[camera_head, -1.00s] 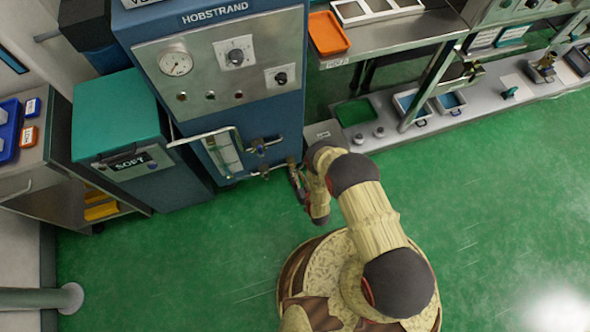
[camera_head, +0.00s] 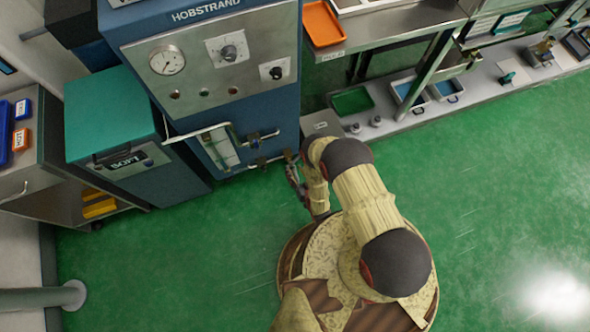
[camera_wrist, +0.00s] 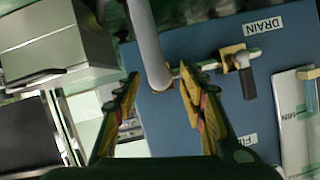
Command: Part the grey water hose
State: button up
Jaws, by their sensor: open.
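The grey water hose (camera_wrist: 148,40) shows in the wrist view as a thick smooth tube from the top edge. Its lower end is by a metal stub on the blue cabinet front, beside the brass drain valve (camera_wrist: 237,60) with its black handle. My gripper (camera_wrist: 165,82) is open, with one fingertip on each side of the hose end. I cannot tell whether either finger touches it. In the head view my gripper (camera_head: 292,178) is low in front of the blue Hobstrand cabinet (camera_head: 214,110); the hose cannot be made out there.
The teal-lidded softener cabinet (camera_head: 115,115) stands to the left. A sight glass (camera_head: 219,148) and valves stick out of the cabinet front. To the right is a steel bench with a low shelf holding a green tray (camera_head: 352,102). Green floor (camera_head: 480,200) is clear at right.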

jog(key=shift+r, duration=0.1)
jog(key=shift+w+r, duration=0.1)
jog(key=shift+r, duration=0.45)
notch_tip(320, 180, up, 9)
jog(key=shift+f, duration=0.15)
dwell(0.5)
